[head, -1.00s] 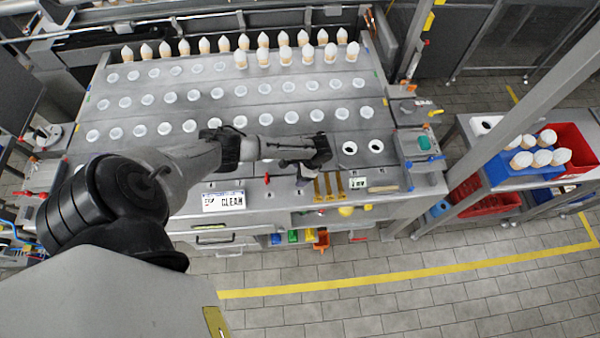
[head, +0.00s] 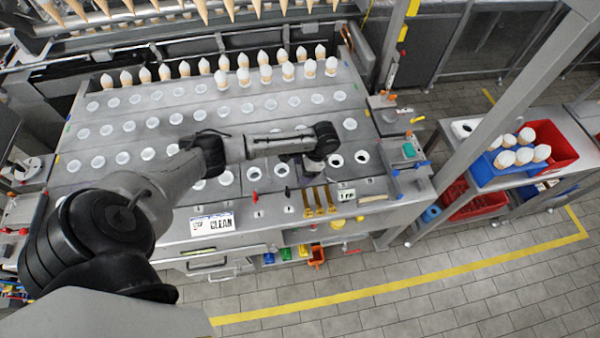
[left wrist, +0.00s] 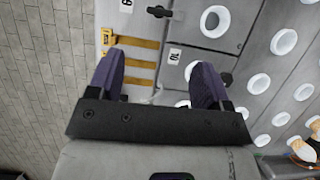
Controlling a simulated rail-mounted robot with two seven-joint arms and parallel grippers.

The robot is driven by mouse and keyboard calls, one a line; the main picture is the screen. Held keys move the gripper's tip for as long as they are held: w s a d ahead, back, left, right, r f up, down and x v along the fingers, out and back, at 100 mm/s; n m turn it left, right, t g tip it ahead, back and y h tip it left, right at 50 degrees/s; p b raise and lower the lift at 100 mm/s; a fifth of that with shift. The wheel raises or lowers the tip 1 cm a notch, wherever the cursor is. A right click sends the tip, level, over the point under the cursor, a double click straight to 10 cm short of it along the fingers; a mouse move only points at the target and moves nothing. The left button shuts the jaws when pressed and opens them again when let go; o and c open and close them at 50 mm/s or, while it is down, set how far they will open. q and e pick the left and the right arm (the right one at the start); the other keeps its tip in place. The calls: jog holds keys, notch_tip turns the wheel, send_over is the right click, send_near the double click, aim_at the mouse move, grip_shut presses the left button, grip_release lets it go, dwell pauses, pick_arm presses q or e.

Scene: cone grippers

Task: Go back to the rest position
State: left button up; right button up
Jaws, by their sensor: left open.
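My left arm comes in from the left in the head view and reaches over the front right part of the grey perforated table (head: 290,125). My left gripper (head: 314,168) is above the table's front edge, beside two dark open holes. In the left wrist view the left gripper (left wrist: 157,70) has its two purple fingers wide apart, with nothing between them. Yellow strips (left wrist: 140,62) and a number label show beyond the fingers. My right gripper is not in view.
Several white-topped cones (head: 265,72) stand in rows at the table's back. More cones (head: 230,8) hang point down at the top. A blue tray (head: 508,165) with cones and a red bin (head: 558,145) are on the right side table. The tiled floor in front is clear.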

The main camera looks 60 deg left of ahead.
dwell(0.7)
pick_arm(q)
jog(key=w+d+r+m+t+y, duration=0.2)
jog(key=w+d+r+t, duration=0.6)
jog(key=r, duration=0.4)
jog(key=s+d+r+t+h+p, duration=0.1)
jog(key=d+r+t, duration=0.3)
jog(key=d+r, duration=0.2)
jog(key=s+d+r+n+h+p, duration=0.15)
jog(key=s+d, duration=0.25)
jog(key=s, duration=0.7)
jog(key=s+d+f+n+g+p, duration=0.1)
jog(key=s+f, duration=0.3)
jog(key=s, duration=0.4)
jog(key=s+d+f+n+g+h+p, duration=0.1)
jog(key=s+f+g, duration=0.2)
jog(key=s, duration=0.6)
notch_tip(320, 180, down, 2)
jog(key=shift+s+d+f+n, duration=0.15)
jog(key=shift+d+n, duration=0.15)
jog(key=shift+n, duration=0.05)
